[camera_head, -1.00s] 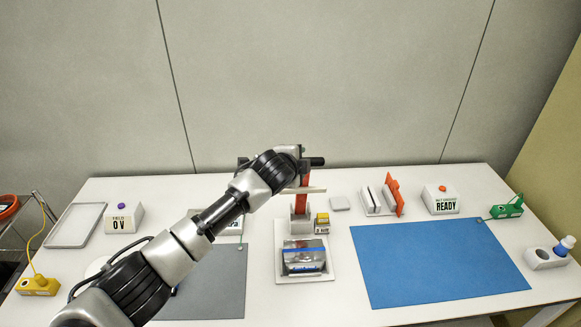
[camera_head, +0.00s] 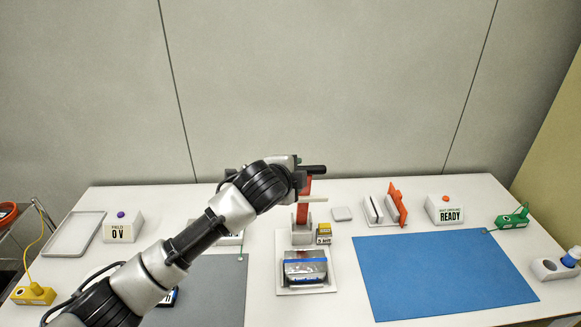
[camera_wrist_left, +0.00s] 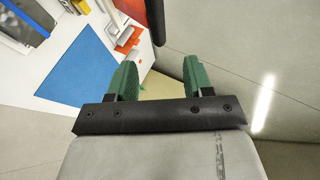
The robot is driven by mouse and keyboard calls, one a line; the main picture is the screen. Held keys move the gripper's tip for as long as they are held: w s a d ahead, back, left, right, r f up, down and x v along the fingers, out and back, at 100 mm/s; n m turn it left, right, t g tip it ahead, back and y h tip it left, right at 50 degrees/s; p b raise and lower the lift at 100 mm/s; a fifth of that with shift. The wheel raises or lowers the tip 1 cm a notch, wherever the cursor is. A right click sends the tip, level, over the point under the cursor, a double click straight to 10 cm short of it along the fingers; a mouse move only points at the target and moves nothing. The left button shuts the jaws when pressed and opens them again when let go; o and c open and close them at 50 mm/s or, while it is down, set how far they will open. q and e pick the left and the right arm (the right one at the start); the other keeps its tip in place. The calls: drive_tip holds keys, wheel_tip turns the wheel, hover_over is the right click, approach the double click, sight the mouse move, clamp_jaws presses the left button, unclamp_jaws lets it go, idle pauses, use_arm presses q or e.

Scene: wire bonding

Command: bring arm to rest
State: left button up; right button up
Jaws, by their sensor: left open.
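My left arm (camera_head: 205,235) comes in from the lower left in the head view and reaches over the table. Its wrist hangs above the table's back part, near a red post on a white base (camera_head: 302,234). In the left wrist view my left gripper (camera_wrist_left: 158,80) has its two green fingers wide apart. Nothing is between the fingers. The fingertips are hard to make out in the head view. My right gripper is in neither view.
The white table holds a silver packet on a white tray (camera_head: 282,291), a blue mat (camera_head: 440,270), a grey mat (camera_head: 215,300), a FIELD 0 V box (camera_head: 118,228), a READY box (camera_head: 444,210), an orange-and-white holder (camera_head: 384,207) and a grey tray (camera_head: 74,234).

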use_arm(q)
drive_tip(key=s+a+f+n+g+y, duration=0.1)
drive_tip(key=s+a+f+n+g, duration=0.1)
drive_tip(key=s+a+f+n, duration=0.45)
drive_tip(key=s+a+f+n+g+y, duration=0.1)
drive_tip(key=s+a+f+n, duration=0.2)
drive_tip(key=s+f, duration=0.65)
drive_tip(key=s+a+f+n+g+y, duration=0.25)
drive_tip(key=s+a+n, duration=0.25)
drive_tip(key=s+a, duration=0.45)
drive_tip(key=s+a+f+n+g+y, duration=0.1)
drive_tip(key=s+a+f+n+g, duration=0.2)
drive_tip(key=s+a, duration=0.7)
drive_tip(key=s+d+f+n+b, duration=0.1)
drive_tip(key=s+f+b, duration=0.1)
drive_tip(key=f, duration=1.3)
drive_tip(key=s+d+f+b, duration=0.1)
drive_tip(key=s+d+f, duration=0.15)
drive_tip(key=f, duration=1.25)
drive_tip(key=s+a+f+g+b, duration=0.1)
drive_tip(key=s+a+f+b, duration=0.1)
drive_tip(key=s+f, duration=1.4)
drive_tip(key=shift+a+f+g+b, duration=0.35)
drive_tip(key=shift+a+f, duration=0.45)
drive_tip(key=shift+a, duration=0.1)
drive_tip(key=shift+y, duration=0.25)
